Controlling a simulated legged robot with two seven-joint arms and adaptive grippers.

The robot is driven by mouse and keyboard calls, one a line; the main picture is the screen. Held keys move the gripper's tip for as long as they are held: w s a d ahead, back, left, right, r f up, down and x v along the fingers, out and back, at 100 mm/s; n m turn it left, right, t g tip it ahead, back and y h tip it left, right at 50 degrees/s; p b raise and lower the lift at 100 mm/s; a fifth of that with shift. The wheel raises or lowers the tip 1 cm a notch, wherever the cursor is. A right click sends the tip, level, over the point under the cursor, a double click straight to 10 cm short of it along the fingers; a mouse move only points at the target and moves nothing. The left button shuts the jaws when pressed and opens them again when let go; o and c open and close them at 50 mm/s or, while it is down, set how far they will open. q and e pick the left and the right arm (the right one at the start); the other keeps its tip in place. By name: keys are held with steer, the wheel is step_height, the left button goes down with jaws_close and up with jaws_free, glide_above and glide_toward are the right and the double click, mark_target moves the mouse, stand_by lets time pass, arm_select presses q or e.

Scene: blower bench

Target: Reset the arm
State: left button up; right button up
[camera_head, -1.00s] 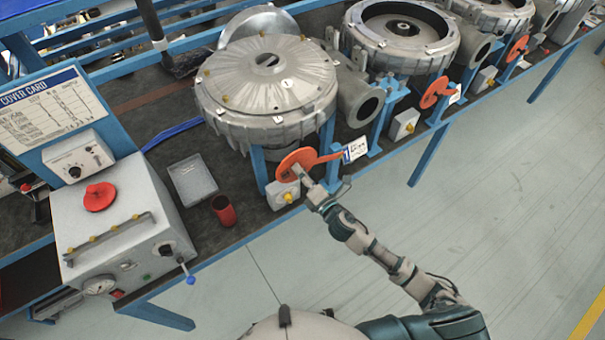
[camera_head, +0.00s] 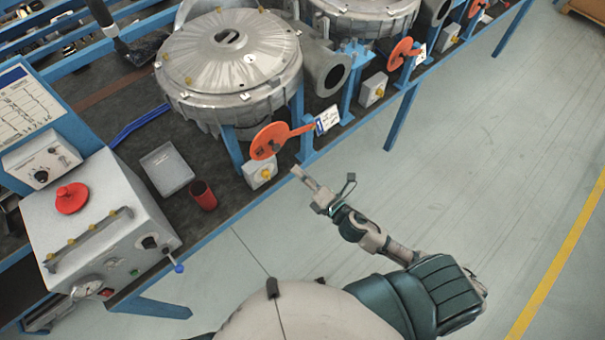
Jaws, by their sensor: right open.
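My right gripper (camera_head: 322,183) is over the open floor, just off the front edge of the bench. Its fingers are apart and hold nothing. My right arm reaches up from the lower right of the picture. An orange disc with a handle (camera_head: 271,141) and a white tag (camera_head: 327,119) stands at the bench's front edge, up and left of the gripper and apart from it. Below the disc is a small grey switch box (camera_head: 261,172) with a yellow knob. My left gripper is not in view.
A large grey blower (camera_head: 228,62) stands on the bench behind the disc. The floor (camera_head: 480,150) on the right is clear.

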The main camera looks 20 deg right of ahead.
stand_by(0.4)
steer(key=s+d+f+m+g+h, duration=0.1)
steer(key=d+f+m+g+h, duration=0.3)
steer(key=f, duration=1.1)
steer(key=d+f+m+g+h, duration=0.1)
steer(key=d+f+m, duration=0.5)
steer(key=f, duration=0.8)
steer(key=s+d+f+m+g+h, duration=0.1)
steer(key=s+f+m+g, duration=0.15)
steer(key=s+f, duration=0.5)
steer(key=s+d+f+m+g+h, duration=0.15)
steer(key=s+f+m, duration=0.3)
steer(key=f, duration=0.55)
steer(key=s+a+f+m+g, duration=0.1)
steer(key=s+f, duration=0.3)
steer(key=s, duration=0.5)
steer(key=s+a+f+m+g, duration=0.1)
steer(key=s+f+m+g, duration=0.2)
steer(key=s, duration=0.5)
steer(key=s+a+f+m+g, duration=0.1)
steer(key=s+f+m+g, duration=0.1)
steer(key=s+f, duration=0.3)
steer(key=s+m, duration=0.1)
steer(key=s, duration=0.3)
steer(key=shift+s+a+m+g+y, duration=0.25)
steer(key=shift+s+m+g+y, duration=0.05)
steer(key=shift+s+m+y, duration=0.1)
steer(key=shift+w, duration=0.1)
